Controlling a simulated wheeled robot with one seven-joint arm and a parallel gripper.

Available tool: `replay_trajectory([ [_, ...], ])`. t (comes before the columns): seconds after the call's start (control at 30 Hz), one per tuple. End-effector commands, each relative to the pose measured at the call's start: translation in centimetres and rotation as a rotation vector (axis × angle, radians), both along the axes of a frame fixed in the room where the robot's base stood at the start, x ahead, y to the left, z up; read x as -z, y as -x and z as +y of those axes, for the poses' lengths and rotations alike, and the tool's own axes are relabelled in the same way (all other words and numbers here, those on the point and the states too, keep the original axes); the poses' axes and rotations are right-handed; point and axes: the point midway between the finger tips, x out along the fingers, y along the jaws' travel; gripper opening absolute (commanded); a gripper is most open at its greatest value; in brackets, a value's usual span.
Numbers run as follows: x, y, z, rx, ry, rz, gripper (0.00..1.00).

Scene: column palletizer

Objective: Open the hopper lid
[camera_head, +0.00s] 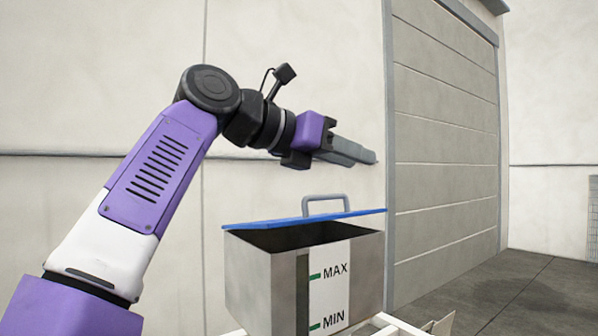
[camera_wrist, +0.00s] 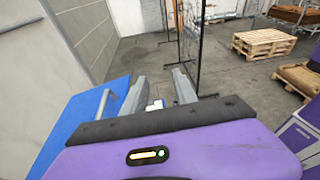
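The hopper (camera_head: 262,280) is a grey metal box with a white MAX/MIN level label on its front. Its blue lid (camera_head: 240,224) is seen nearly edge-on and stands partly raised, with the dark inside showing beneath it. A grey bar handle (camera_head: 325,198) rises from the lid's top. In the wrist view the blue lid (camera_wrist: 62,143) and its handle (camera_wrist: 103,106) lie left of the fingers. My gripper (camera_head: 365,155) is above the lid and handle, apart from them, with its fingers pointing right. The wrist view shows the fingers (camera_wrist: 158,90) apart, with nothing held.
A pale wall and a grey shutter door (camera_head: 445,130) stand behind the hopper. In the wrist view, a dark mesh fence (camera_wrist: 190,45) stands ahead and wooden pallets (camera_wrist: 263,43) lie to the right. Grey floor (camera_wrist: 225,75) between them is open.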

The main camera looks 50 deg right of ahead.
Motion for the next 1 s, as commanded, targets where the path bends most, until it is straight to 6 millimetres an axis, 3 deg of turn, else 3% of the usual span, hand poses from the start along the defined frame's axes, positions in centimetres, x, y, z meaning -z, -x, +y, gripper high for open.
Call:
replay_trajectory([
  [0.5, -0.6, 1.0, 2.4, 0.094, 0.329, 0.354, 0.34],
  [1.0, 0.6, -0.2, 6.8, 0.162, 0.600, 0.688, 0.34],
])
